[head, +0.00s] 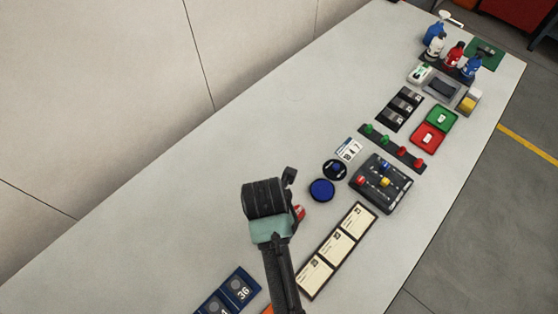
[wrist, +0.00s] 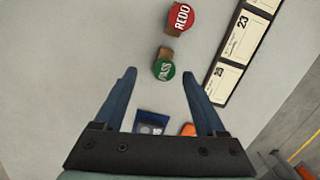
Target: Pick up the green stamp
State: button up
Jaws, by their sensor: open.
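The green stamp (wrist: 164,70) shows in the wrist view with a round green face marked PASS and a brown block beside it. It lies on the pale table and appears between the fingertips of my gripper (wrist: 159,73). The gripper is open and empty, its two blue fingers apart; I cannot tell their height above the stamp. A red stamp (wrist: 180,17) marked REDO is just beyond the green one; its red edge also shows in the head view (head: 299,212). In the head view my arm hides the green stamp.
A strip of cream cards (head: 337,250) lies right of the stamps. Dark blue number plates (head: 237,290) and an orange item (wrist: 188,130) are nearer me. Blue and black discs (head: 321,190), a dark tray (head: 381,184) and bottles (head: 454,55) stand farther along. Table left is clear.

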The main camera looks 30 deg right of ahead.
jog(key=f, duration=0.3)
jog(key=shift+s+d+f+p, duration=0.25)
jog(key=shift+s+f+p, duration=0.05)
jog(key=shift+f+p, duration=0.05)
jog(key=shift+w+f, duration=0.1)
jog(key=shift+f, duration=0.45)
grip_shut()
